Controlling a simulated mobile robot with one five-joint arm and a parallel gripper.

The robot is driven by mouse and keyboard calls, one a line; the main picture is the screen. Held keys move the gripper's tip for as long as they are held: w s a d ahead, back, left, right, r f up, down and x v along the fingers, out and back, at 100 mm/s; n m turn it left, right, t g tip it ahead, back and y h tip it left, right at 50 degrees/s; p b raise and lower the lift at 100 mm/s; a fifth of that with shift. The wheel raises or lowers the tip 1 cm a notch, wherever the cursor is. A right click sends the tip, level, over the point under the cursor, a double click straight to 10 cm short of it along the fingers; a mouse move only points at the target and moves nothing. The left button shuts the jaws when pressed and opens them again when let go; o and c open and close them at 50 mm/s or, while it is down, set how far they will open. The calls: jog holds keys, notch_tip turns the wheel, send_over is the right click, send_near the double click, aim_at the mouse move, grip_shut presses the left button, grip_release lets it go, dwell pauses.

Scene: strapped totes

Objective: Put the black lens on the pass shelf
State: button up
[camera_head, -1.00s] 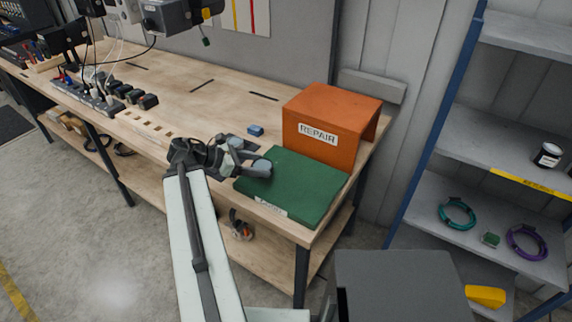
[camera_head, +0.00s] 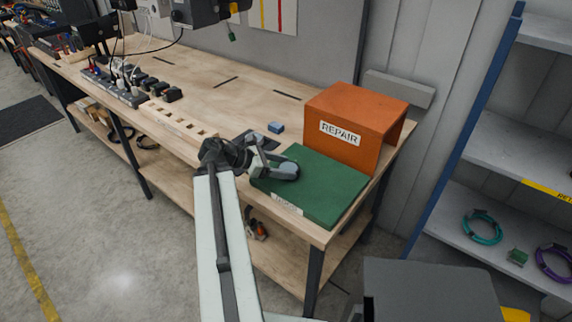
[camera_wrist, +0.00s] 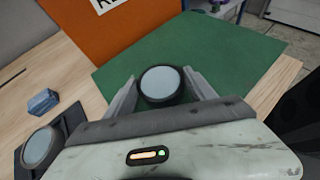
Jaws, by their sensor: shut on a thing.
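My gripper (camera_wrist: 160,92) is shut on a round lens (camera_wrist: 160,84) with a black rim and a pale grey face. It holds the lens over the near left part of a green mat (camera_wrist: 215,45); I cannot tell whether the lens touches it. In the head view my gripper (camera_head: 284,171) shows at the mat's left side. A second round dark-rimmed piece (camera_wrist: 38,149) lies on a dark pad to the left in the wrist view. The mat's front label is too small to read. I see no legible label saying pass.
An orange box marked REPAIR (camera_head: 340,133) stands behind the mat (camera_head: 325,190). A small blue block (camera_head: 276,127) lies on the workbench (camera_head: 205,105). At right, a grey shelf rack (camera_head: 530,150) with a yellow label holds a teal ring (camera_head: 482,227) and a purple ring (camera_head: 553,262).

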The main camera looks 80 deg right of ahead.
jog(key=shift+f, duration=0.15)
jog(key=o, duration=1.6)
jog(key=shift+r, duration=0.2)
jog(key=shift+w+r, duration=0.15)
jog(key=shift+r, duration=0.15)
jog(key=p+v, duration=0.5)
jog(key=v, duration=0.5)
jog(key=shift+w+a+r+p, duration=0.15)
jog(key=shift+w+p, duration=0.15)
jog(key=shift+w, duration=0.05)
jog(key=shift+w+a, duration=0.25)
jog(key=shift+w, duration=0.05)
